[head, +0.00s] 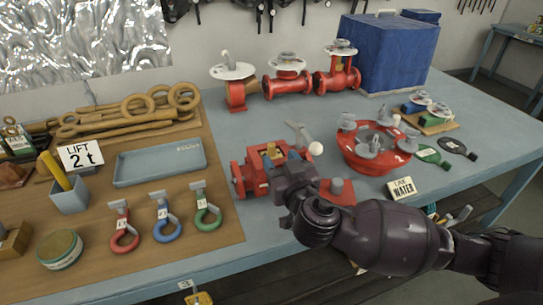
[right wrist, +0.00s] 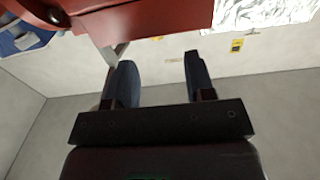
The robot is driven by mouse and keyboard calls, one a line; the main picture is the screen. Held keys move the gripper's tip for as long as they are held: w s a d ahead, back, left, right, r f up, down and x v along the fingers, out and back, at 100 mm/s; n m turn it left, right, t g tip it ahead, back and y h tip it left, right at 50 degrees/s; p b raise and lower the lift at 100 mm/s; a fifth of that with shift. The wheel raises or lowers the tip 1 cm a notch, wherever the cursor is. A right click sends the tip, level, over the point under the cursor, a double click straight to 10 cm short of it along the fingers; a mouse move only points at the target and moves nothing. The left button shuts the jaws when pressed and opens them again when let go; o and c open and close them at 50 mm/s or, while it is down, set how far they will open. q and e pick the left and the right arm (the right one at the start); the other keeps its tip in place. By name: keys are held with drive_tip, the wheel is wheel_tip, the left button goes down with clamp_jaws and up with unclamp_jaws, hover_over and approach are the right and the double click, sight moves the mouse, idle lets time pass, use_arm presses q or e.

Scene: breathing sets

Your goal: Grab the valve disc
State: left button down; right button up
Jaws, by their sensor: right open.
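My right gripper (head: 283,158) is open at the red valve body (head: 251,180), which lies on the blue table. In the right wrist view, its two dark fingers (right wrist: 160,68) stand apart. A thin grey edge-on piece (right wrist: 111,75) is by the left finger, under a red surface (right wrist: 150,15); I cannot tell whether it is the valve disc or whether it touches the finger. No part is clearly recognisable as the valve disc. A grey lever (head: 299,133) and a white knob (head: 316,148) show behind the gripper. My left gripper is out of view.
A red flanged ring (head: 372,150) with grey knobs stands right of the gripper. A red block (head: 337,191) is near my right forearm, with a WATER sign (head: 405,188) beyond. Red pipe fittings (head: 288,84) stand behind.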

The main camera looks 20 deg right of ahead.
sight(273, 148)
drive_tip(key=shift+w+f+p, duration=0.2)
drive_tip(key=shift+w+p, duration=0.3)
drive_tip(key=shift+w, duration=2.2)
drive_tip(key=shift+c, duration=0.4)
clamp_jaws()
